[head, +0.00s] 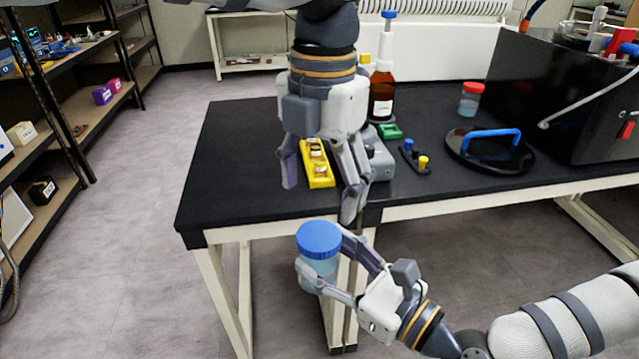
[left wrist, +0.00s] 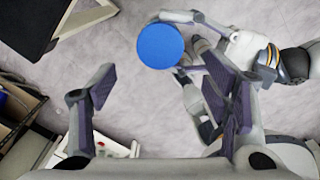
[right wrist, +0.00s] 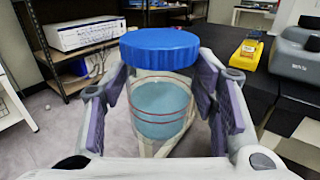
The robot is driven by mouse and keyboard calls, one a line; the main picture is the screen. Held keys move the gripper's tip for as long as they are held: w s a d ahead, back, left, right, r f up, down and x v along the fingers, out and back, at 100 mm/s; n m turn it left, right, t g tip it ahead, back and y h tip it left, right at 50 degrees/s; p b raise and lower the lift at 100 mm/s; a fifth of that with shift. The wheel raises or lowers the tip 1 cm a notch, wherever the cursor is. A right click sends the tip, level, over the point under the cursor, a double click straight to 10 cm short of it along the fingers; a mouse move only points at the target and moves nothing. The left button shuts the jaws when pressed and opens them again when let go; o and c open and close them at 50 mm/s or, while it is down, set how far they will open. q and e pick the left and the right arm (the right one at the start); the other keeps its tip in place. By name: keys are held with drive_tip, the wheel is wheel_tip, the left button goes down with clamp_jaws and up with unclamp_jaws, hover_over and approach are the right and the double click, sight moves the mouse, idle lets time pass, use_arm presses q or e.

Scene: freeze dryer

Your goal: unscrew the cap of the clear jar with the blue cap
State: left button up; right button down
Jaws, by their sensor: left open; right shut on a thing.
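The clear jar (head: 318,266) has a blue cap (head: 319,239) and is held upright off the table's front edge. My right gripper (head: 325,268) is shut on the jar body below the cap. In the right wrist view the jar (right wrist: 160,108) sits between the fingers, with bluish contents and the cap (right wrist: 160,47) on top. My left gripper (head: 325,190) is open and empty, pointing down above and behind the jar. In the left wrist view the cap (left wrist: 160,46) lies beyond the fingertips, not between the fingers.
The black table (head: 236,165) carries a yellow rack (head: 317,165), a brown bottle (head: 382,95), a red-capped jar (head: 470,99) and a black lid with a blue handle (head: 490,148). Shelves (head: 75,105) stand at the left. The floor around the jar is clear.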

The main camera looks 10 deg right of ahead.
sight(318, 235)
use_arm(q)
wheel_tip(318, 235, down, 8)
drive_tip(key=shift+a+r, duration=0.1)
drive_tip(key=shift+c, duration=0.6)
drive_tip(key=c, duration=1.1)
drive_tip(key=shift+r, duration=0.1)
drive_tip(key=shift+r, duration=1.05)
drive_tip(key=shift+r, duration=2)
